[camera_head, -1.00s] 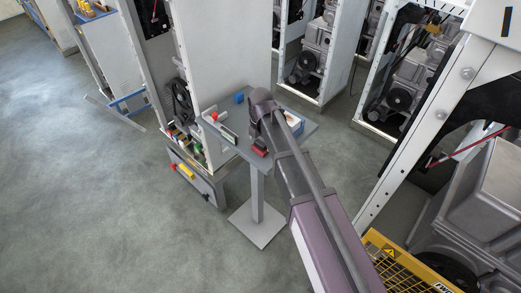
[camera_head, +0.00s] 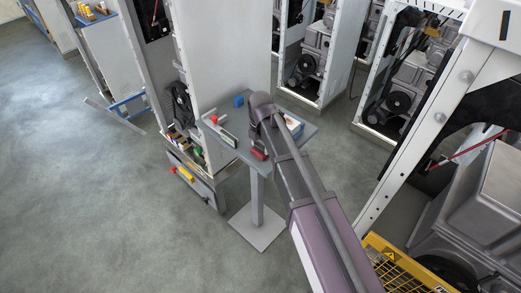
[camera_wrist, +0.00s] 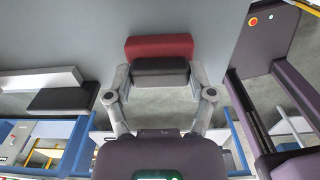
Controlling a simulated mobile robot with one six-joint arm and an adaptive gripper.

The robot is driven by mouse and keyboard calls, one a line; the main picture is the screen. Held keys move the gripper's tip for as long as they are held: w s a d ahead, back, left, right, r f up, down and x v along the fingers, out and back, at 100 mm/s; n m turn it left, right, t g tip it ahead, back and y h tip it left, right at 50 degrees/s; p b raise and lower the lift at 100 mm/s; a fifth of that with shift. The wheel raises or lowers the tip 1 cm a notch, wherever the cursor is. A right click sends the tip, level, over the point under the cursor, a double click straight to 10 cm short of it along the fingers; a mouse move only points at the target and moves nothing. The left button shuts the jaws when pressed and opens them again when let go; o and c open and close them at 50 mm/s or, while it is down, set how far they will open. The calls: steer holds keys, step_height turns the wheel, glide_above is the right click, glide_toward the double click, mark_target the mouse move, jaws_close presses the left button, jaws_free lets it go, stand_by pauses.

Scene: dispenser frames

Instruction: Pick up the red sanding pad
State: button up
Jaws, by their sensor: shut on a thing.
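The red sanding pad (camera_wrist: 160,47) has a red part and a dark grey part, and sits between my fingers in the wrist view. My gripper (camera_wrist: 160,76) is shut on it, with one finger against each side of the dark part. In the head view the pad (camera_head: 259,154) shows as a small red block at the near edge of the grey pedestal table (camera_head: 240,152). My arm hides the fingers there. I cannot tell whether the pad touches the table or is just above it.
On the table stand a blue cube (camera_head: 238,101), a small red item (camera_head: 214,119), a pale and dark block (camera_head: 228,138) and a tray (camera_head: 295,125) behind my arm. White machine frames stand behind and at right. Open floor lies at left.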

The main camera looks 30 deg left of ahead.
mark_target(260, 147)
steer(key=shift+r, duration=0.2)
step_height(260, 147, up, 3)
steer(key=p, duration=0.3)
steer(key=shift+s+r+p, duration=0.2)
steer(key=shift+r+p, duration=0.1)
steer(key=shift+p, duration=0.2)
steer(key=s, duration=1)
steer(key=s+r+p, duration=0.1)
steer(key=s, duration=0.4)
steer(key=shift+s+a, duration=0.25)
steer(key=shift+a, duration=0.15)
steer(key=o, duration=0.4)
steer(key=c, duration=0.3)
steer(key=shift+s, duration=0.1)
